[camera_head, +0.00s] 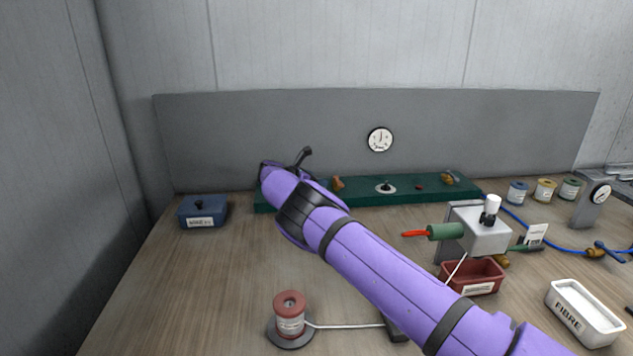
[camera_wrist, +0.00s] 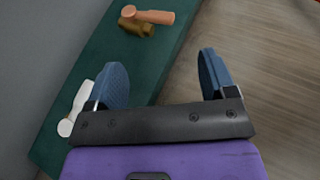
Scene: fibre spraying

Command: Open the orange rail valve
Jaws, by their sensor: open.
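The orange rail valve (camera_head: 338,183) sits on the green rail board (camera_head: 420,196) at the back of the bench, just right of my gripper. In the wrist view the valve (camera_wrist: 155,17) shows at the top, a salmon-orange lever over a brass body (camera_wrist: 137,28). My gripper (camera_head: 290,163) is over the left part of the board. In the wrist view my gripper (camera_wrist: 160,75) has its blue fingers wide apart with nothing between them; the valve lies beyond the fingertips, apart from them. A white lever (camera_wrist: 76,106) lies beside the left finger.
A blue box (camera_head: 202,213) stands left of the board. A round knob (camera_head: 386,187) and another brass fitting (camera_head: 448,178) are further right on it. A spool (camera_head: 290,318), a grey machine (camera_head: 485,232) and a red bin (camera_head: 472,278) stand nearer. The left bench is mostly clear.

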